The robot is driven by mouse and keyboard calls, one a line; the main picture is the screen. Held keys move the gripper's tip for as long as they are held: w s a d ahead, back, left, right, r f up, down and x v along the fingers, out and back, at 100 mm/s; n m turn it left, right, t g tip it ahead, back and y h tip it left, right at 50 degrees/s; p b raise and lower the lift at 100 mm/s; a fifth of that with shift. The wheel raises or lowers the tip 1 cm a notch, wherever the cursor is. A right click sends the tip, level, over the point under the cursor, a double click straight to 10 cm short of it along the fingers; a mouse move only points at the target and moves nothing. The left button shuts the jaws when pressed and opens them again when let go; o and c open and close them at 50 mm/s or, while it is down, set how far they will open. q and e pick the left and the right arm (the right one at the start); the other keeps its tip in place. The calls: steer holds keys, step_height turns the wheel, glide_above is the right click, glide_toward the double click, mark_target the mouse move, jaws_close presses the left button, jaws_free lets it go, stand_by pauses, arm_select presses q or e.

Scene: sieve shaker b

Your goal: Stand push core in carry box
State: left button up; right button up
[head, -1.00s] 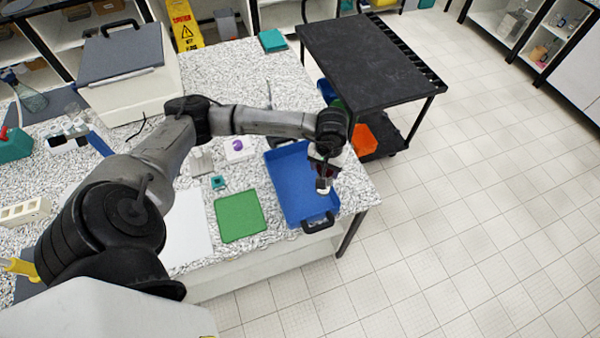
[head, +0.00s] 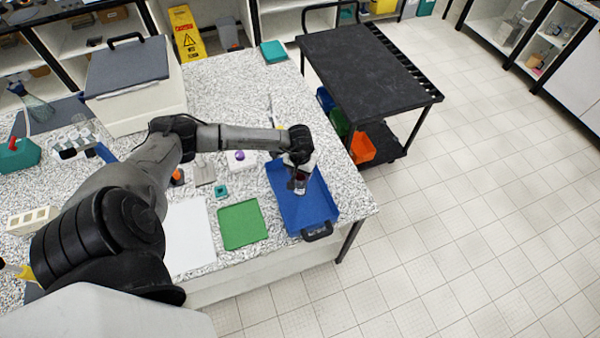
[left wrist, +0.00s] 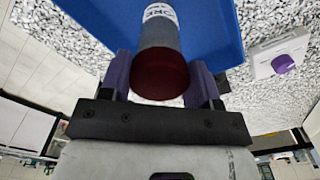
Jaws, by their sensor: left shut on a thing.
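The push core (left wrist: 160,55) is a grey cylinder with a white printed label and a dark red end cap. In the left wrist view it lies between the two purple fingers of my left gripper (left wrist: 160,82), which is shut on it near the red end. In the head view my left gripper (head: 298,184) is over the blue open box (head: 318,212), which has a black handle at its near end. The core's far end is cut off in the wrist view, so I cannot tell whether it touches the box floor. My right gripper is out of view.
A green mat (head: 242,225) and white sheet (head: 188,237) lie left of the blue box. A white block with a purple round top (head: 241,157) stands behind. A grey-lidded white case (head: 130,85) is at back left. A black cart (head: 370,68) stands beyond the bench.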

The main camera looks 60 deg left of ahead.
arm_select(q)
steer(key=shift+f, duration=0.85)
steer(key=shift+f, duration=0.15)
steer(key=o, duration=1.5)
steer(key=shift+c, duration=0.2)
